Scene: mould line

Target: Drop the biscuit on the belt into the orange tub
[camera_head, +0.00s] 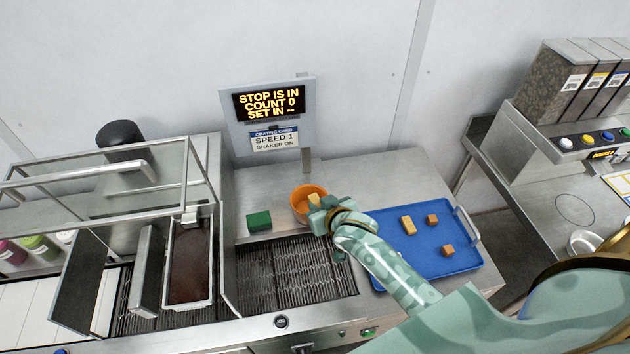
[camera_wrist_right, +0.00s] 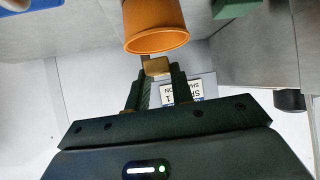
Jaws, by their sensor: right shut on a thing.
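The orange tub (camera_head: 298,211) stands upright on the steel counter behind the dark wire belt (camera_head: 290,275). My right gripper (camera_head: 318,208) is at the tub's right side and is shut on a small tan biscuit (camera_head: 314,198). The biscuit shows over the tub's mouth in the head view. In the right wrist view the biscuit (camera_wrist_right: 157,67) is between the two fingertips, close to the rim of the tub (camera_wrist_right: 155,25). The tub's inside is partly hidden by the gripper. My left gripper is in neither view.
A green block (camera_head: 259,221) sits left of the tub. A blue tray (camera_head: 465,262) to the right holds a tan bar and two brown cubes. A display sign (camera_head: 270,104) stands behind, reading count 0. A metal frame and a chocolate-filled trough (camera_head: 190,260) are on the left.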

